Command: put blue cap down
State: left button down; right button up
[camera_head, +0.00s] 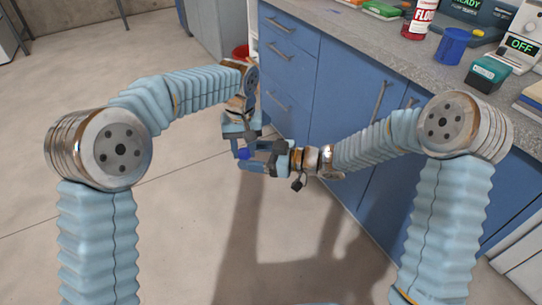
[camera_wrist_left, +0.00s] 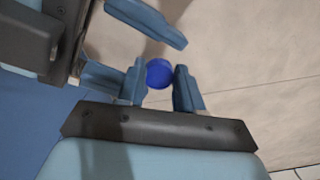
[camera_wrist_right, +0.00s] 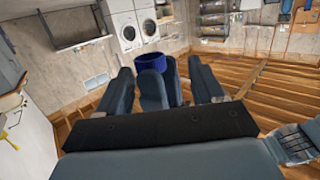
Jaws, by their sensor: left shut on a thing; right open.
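The small round blue cap (camera_head: 243,154) is between the two fingertips of my left gripper (camera_head: 240,148), which is shut on it. The cap also shows between the fingertips in the left wrist view (camera_wrist_left: 159,73). In the right wrist view the cap (camera_wrist_right: 150,62) shows beyond the blue-grey fingers. My right gripper (camera_head: 249,156) is open, with its fingers pointing left in the head view, very close to the left fingertips and the cap. Whether the right fingers touch the cap cannot be told. The cap is held in the air, in front of the cabinets.
A grey counter (camera_head: 345,22) tops blue cabinets (camera_head: 345,85) on the right. On it stand a blue mug (camera_head: 453,46), a red-and-white flour container (camera_head: 419,18), a teal box (camera_head: 487,74) and a white device reading OFF (camera_head: 521,42).

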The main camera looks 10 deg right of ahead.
jog(key=shift+w+a+f, duration=0.1)
jog(key=shift+w+a, duration=0.1)
jog(key=shift+a, duration=0.35)
jog(key=c, duration=0.9)
jog(key=o, duration=0.9)
